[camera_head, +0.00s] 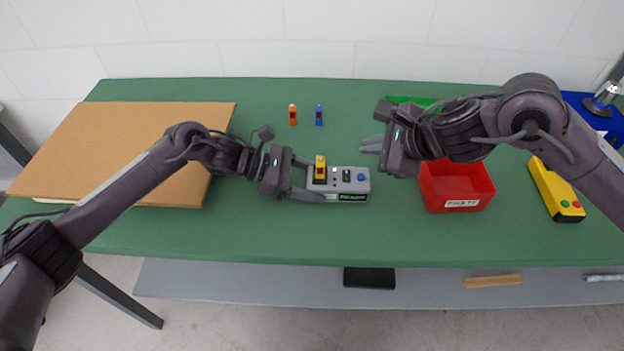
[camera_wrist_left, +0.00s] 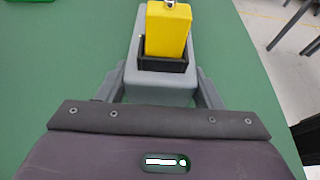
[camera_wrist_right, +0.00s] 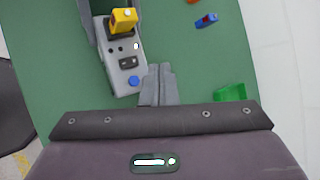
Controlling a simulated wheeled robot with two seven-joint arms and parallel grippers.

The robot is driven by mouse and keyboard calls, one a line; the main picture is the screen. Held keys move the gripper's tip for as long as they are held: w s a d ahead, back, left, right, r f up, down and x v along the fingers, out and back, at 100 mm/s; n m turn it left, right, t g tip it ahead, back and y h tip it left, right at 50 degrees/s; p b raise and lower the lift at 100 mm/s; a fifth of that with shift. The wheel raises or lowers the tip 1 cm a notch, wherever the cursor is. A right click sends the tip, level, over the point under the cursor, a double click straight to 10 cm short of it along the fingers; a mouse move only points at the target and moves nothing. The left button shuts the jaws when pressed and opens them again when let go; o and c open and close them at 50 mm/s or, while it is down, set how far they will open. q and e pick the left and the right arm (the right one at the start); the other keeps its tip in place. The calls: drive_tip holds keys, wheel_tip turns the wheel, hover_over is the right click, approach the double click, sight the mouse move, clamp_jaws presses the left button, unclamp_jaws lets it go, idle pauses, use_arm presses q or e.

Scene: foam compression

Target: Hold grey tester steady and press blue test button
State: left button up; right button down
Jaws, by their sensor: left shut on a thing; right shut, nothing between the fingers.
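The grey tester (camera_head: 345,173) lies on the green table in the head view, with a yellow block (camera_head: 320,168) standing in the socket at its left end. The blue test button (camera_head: 361,177) is at its right end. My left gripper (camera_head: 310,180) is shut on the tester's left end, one finger along each side, as the left wrist view shows on the grey body (camera_wrist_left: 160,90). My right gripper (camera_head: 372,143) is shut and empty, above and beyond the button end. In the right wrist view the closed fingertips (camera_wrist_right: 158,72) are beside the blue button (camera_wrist_right: 134,81), apart from it.
A red labelled bin (camera_head: 455,187) and a partly hidden green bin (camera_head: 410,100) stand on the right. A yellow control box (camera_head: 556,190) lies further right. An orange block (camera_head: 293,115) and a blue block (camera_head: 319,115) stand behind the tester. A brown board (camera_head: 110,150) covers the left.

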sight(365, 181)
drive_tip(key=shift+f, duration=2.8)
drive_tip(key=shift+f, duration=0.1)
drive_tip(key=shift+f, duration=0.3)
drive_tip(key=shift+f, duration=0.15)
drive_tip(key=shift+r, duration=0.6)
drive_tip(key=shift+r, duration=0.1)
wheel_tip(365, 181, up, 6)
drive_tip(key=shift+f, duration=0.1)
idle(0.6)
